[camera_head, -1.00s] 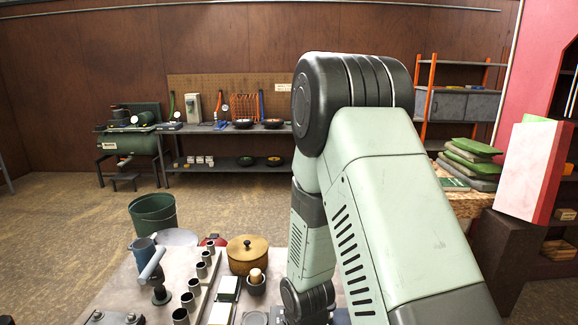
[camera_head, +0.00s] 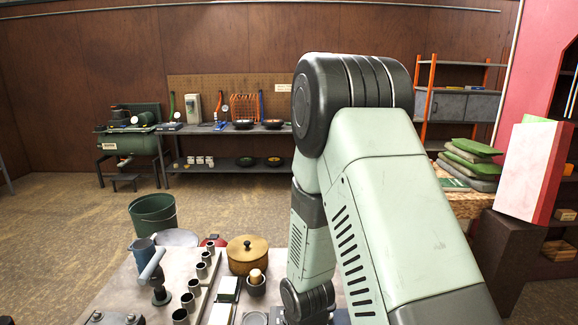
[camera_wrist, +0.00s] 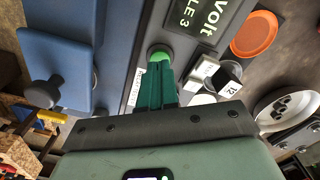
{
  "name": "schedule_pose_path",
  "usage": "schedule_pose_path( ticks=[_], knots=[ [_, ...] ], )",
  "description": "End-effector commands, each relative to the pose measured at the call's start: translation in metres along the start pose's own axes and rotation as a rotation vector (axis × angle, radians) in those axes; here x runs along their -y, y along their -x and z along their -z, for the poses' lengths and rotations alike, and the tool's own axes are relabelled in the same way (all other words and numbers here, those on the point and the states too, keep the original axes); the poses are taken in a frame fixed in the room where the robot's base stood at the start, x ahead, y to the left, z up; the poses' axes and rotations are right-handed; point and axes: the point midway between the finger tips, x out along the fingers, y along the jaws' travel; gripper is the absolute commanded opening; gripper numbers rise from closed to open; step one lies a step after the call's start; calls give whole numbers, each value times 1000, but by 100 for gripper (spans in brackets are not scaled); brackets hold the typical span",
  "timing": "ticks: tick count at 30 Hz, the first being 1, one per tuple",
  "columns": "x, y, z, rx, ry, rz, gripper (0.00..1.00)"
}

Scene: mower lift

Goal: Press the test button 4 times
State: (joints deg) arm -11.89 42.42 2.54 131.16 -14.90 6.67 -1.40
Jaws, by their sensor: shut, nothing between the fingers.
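A round green button (camera_wrist: 159,52) sits on a grey panel (camera_wrist: 133,70) in the wrist view. I take it to be the test button. A small white label with text lies beside it, too small to read. My gripper (camera_wrist: 157,72) is shut, with its green fingers together and empty. The fingertips are at the button's lower edge in the picture. I cannot tell whether they touch it or whether it is pushed in. In the head view my arm hides the gripper and the button.
A dark label plate (camera_wrist: 205,22), a white-and-black block (camera_wrist: 203,72) and an orange disc (camera_wrist: 257,34) lie right of the button. A blue block with a dark knob (camera_wrist: 45,92) is left. The head view shows a table with pipe stubs and a brown lidded pot (camera_head: 247,257).

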Motion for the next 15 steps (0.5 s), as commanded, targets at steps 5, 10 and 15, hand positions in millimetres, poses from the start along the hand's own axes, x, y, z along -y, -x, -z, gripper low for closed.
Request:
schedule_pose_path(
  ticks=[5, 10, 15],
  knots=[
    [0, -1, 0, 1, 0, 0, 0],
    [0, -6, 0, 2, 0, 0, 0],
    [0, -10, 0, 0, 0, 0, 0]
  ],
)
